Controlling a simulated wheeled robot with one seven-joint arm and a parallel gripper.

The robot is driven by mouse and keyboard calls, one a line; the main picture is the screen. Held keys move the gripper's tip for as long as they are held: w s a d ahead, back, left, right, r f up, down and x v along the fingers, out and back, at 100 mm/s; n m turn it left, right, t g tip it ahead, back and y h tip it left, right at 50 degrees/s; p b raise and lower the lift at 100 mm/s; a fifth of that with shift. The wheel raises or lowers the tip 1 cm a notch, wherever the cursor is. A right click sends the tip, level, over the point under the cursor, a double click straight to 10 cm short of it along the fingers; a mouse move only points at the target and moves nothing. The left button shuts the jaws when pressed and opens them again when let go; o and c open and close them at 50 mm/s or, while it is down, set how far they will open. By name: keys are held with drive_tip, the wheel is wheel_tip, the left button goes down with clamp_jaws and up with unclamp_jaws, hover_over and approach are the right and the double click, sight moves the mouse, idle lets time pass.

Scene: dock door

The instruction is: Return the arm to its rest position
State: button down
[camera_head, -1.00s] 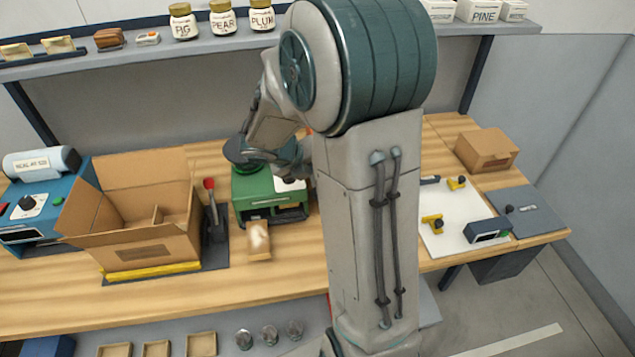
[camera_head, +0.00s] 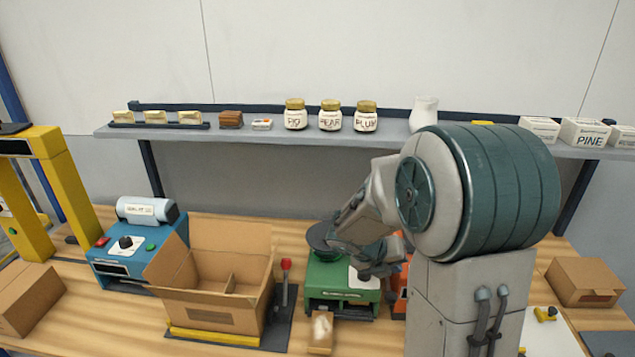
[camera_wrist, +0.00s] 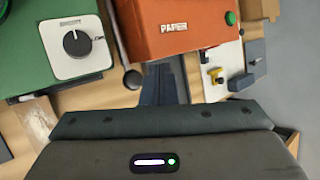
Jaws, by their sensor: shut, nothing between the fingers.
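My arm stands at the right of the head view, its big teal and grey joint raised in front of the shelf. Its forearm bends left and down over the workbench (camera_head: 100,335). My gripper is small and partly hidden by my arm in the head view. In the wrist view my gripper (camera_wrist: 160,84) has its dark fingers together, with nothing between them. It is beside the orange box marked PAPER (camera_wrist: 170,25) and right of the green machine (camera_wrist: 25,50). The green machine also shows below my wrist in the head view (camera_head: 340,300). I cannot tell its exact clearance.
An open cardboard box (camera_head: 205,310) and a blue machine (camera_head: 125,265) stand left of the green machine. A small packet (camera_head: 321,332) lies before it. The shelf (camera_head: 250,140) holds several jars and boxes. A closed carton (camera_head: 585,282) stands at right.

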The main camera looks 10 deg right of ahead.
drive_tip(key=s+a+r+m+y+b, duration=0.1)
drive_tip(key=s+a+m, duration=0.3)
drive_tip(key=m, duration=0.6)
drive_tip(key=s+a+r+m+y+b, duration=0.2)
drive_tip(key=s+a+m+y, duration=0.2)
drive_tip(key=s+m, duration=0.4)
drive_tip(key=s+a+r+m+t+y+b, duration=0.1)
drive_tip(key=s+a+m, duration=0.3)
drive_tip(key=m, duration=1)
drive_tip(key=s+y+b, duration=0.1)
drive_tip(key=s, duration=0.2)
drive_tip(key=shift+a+r+y, duration=0.4)
drive_tip(key=shift+d, duration=0.15)
